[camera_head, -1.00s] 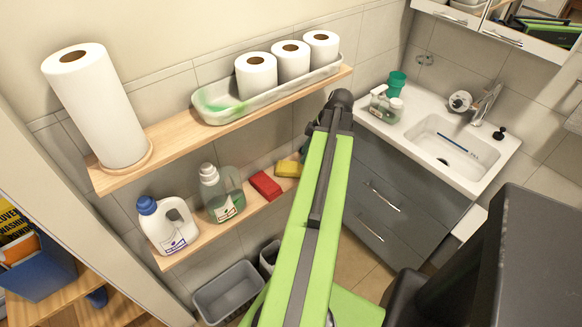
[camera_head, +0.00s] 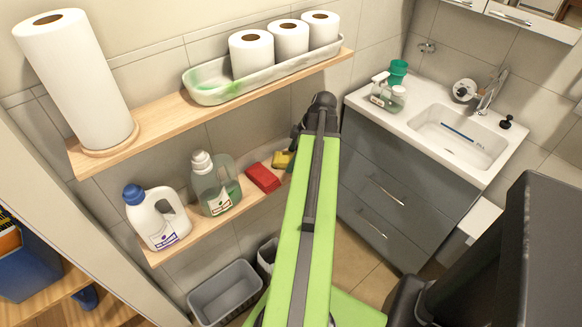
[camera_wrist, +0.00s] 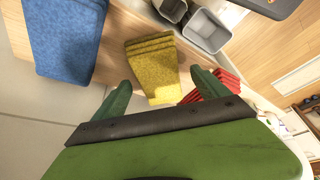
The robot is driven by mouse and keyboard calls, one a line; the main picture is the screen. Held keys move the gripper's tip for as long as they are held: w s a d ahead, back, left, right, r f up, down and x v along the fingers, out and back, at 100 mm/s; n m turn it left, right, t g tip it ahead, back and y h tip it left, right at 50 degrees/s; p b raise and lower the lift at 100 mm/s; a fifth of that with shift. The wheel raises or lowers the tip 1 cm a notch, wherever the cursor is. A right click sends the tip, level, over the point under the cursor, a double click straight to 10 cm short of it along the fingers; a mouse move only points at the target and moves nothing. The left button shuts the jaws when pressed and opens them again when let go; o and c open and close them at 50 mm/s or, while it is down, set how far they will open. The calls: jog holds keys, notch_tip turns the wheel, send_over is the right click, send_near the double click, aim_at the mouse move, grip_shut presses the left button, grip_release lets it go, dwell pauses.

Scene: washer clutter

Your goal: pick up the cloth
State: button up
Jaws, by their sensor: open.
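A folded yellow cloth (camera_wrist: 152,68) lies on the lower wooden shelf, in front of my gripper in the wrist view; in the head view it (camera_head: 282,160) is partly behind my arm. A folded red cloth (camera_head: 262,179) lies left of it in the head view; only its ridged edge (camera_wrist: 222,84) shows behind the right finger in the wrist view. A folded blue cloth (camera_wrist: 62,35) lies at the upper left of the wrist view; I cannot see it in the head view. My gripper (camera_wrist: 161,77) is open and empty, its fingers spread to either side of the yellow cloth's near end; contact is not clear.
A green detergent bottle (camera_head: 215,184) and a white jug (camera_head: 156,217) stand on the lower shelf. The upper shelf (camera_head: 160,119) overhangs, with a paper towel roll (camera_head: 75,80) and a tray (camera_head: 206,92). A grey bin (camera_head: 225,292) stands below. The sink cabinet (camera_head: 395,190) is at right.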

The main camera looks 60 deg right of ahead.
jog(key=c, duration=1.6)
jog(key=r+p, duration=0.5)
jog(key=shift+s+d+r+p, duration=0.15)
jog(key=shift+s+r+p, duration=0.05)
jog(key=shift+p, duration=0.15)
jog(key=s+d+r+p, duration=0.1)
jog(key=s+r+p, duration=0.1)
jog(key=s, duration=0.1)
jog(key=s+d+r+p, duration=0.2)
jog(key=s, duration=0.1)
jog(key=s+d+r+p, duration=0.1)
jog(key=s+d, duration=0.1)
jog(key=s, duration=0.2)
jog(key=shift+r+p, duration=0.4)
jog(key=o, duration=1)
jog(key=shift+c, duration=0.2)
jog(key=c, duration=0.7)
jog(key=shift+o, duration=0.2)
